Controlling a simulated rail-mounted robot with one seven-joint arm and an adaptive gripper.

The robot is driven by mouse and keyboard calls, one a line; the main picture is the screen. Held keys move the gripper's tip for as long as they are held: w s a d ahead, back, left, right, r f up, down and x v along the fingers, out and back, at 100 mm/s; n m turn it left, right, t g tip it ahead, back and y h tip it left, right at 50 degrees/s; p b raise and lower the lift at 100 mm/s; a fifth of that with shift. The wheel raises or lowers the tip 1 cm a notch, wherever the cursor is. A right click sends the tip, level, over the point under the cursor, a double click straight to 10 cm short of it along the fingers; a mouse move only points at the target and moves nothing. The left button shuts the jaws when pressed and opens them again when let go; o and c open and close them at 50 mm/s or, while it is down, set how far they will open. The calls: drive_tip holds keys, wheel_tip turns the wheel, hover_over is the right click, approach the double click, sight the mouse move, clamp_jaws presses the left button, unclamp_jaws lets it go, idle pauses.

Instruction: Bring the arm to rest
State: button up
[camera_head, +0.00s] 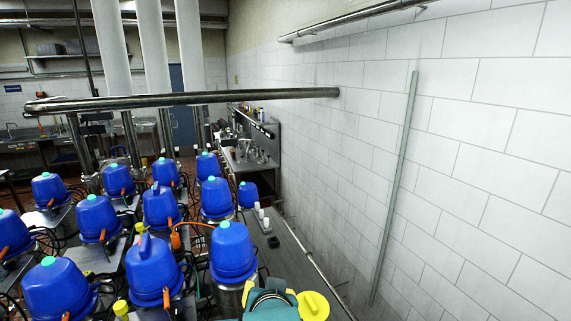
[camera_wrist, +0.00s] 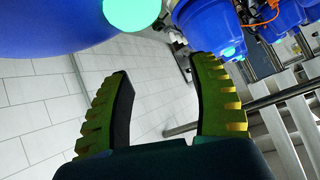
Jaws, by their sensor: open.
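My gripper (camera_wrist: 162,70) is open, its two yellow-green ridged fingers spread wide in the wrist view. Nothing is between the fingers. A large blue domed valve head (camera_wrist: 50,25) with a teal cap (camera_wrist: 135,12) is close beyond the left finger, at the top left; I cannot tell how far off it is. Another blue head (camera_wrist: 205,30) is beyond the right finger. In the head view, teal and yellow parts of my arm (camera_head: 272,308) show at the bottom edge, just right of the nearest blue valve head (camera_head: 232,252). The fingers cannot be made out there.
Rows of blue valve heads (camera_head: 160,208) with orange clips and black cables fill the left and middle. A horizontal metal pipe (camera_head: 200,99) crosses above them. A white tiled wall (camera_head: 460,150) bounds the right. A narrow grey ledge (camera_head: 293,258) runs beside my arm, with a rail.

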drive_tip(key=s+d+r+t+h, duration=0.2)
drive_tip(key=s+d+r+t, duration=0.6)
drive_tip(key=s+d+r, duration=0.35)
drive_tip(key=s+r+n+t, duration=0.1)
drive_tip(key=s+r+t, duration=0.3)
drive_tip(key=s+r, duration=0.4)
wheel_tip(320, 180, up, 2)
drive_tip(key=shift+a+r, duration=0.25)
drive_tip(key=shift+a, duration=0.1)
